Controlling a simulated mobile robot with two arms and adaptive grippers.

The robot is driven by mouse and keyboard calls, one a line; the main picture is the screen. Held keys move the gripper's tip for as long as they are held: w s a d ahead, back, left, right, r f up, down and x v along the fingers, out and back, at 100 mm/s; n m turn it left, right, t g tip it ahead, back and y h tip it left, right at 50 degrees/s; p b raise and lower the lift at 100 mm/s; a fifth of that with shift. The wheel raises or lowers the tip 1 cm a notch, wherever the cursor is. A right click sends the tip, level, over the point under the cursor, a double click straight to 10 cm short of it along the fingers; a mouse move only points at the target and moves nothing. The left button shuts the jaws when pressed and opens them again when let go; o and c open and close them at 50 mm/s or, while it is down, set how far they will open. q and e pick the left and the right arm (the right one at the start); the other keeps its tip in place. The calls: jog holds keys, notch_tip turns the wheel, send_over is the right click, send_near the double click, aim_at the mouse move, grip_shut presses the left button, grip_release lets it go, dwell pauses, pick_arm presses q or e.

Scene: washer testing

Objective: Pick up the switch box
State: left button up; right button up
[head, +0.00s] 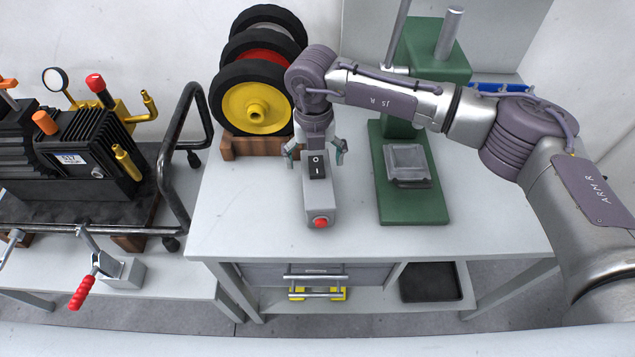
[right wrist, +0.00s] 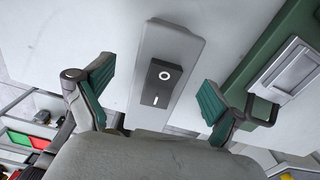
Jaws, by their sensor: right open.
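The switch box (head: 320,201) is a grey box with a black rocker switch on top and a red button on its near end. It sits on the white table (head: 250,228). My right gripper (head: 316,153) is open above the box's far part, with a finger out to each side. In the right wrist view the switch box (right wrist: 168,58) lies between the two spread green-padded fingers of my right gripper (right wrist: 155,95), apart from both. The wrist view does not show the red button. My left gripper is not in view.
A green press (head: 412,200) with a grey block on its base stands close right of the box. Wheels on a wooden stand (head: 256,146) are behind left. A cart with a black pump (head: 85,155) is at left. The table's front left is clear.

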aim_at(317, 182)
jog(key=shift+f, duration=0.85)
jog(key=f+p, duration=0.1)
jog(key=s+f, duration=0.1)
jog(key=f, duration=0.1)
jog(key=f+p, duration=0.1)
jog(key=shift+s+d+f+p, duration=0.15)
jog(key=shift+d+f+p, duration=0.1)
jog(key=shift+f+p, duration=0.1)
jog(key=shift+f, duration=0.35)
jog(key=shift+c, duration=0.4)
jog(key=c, duration=1.3)
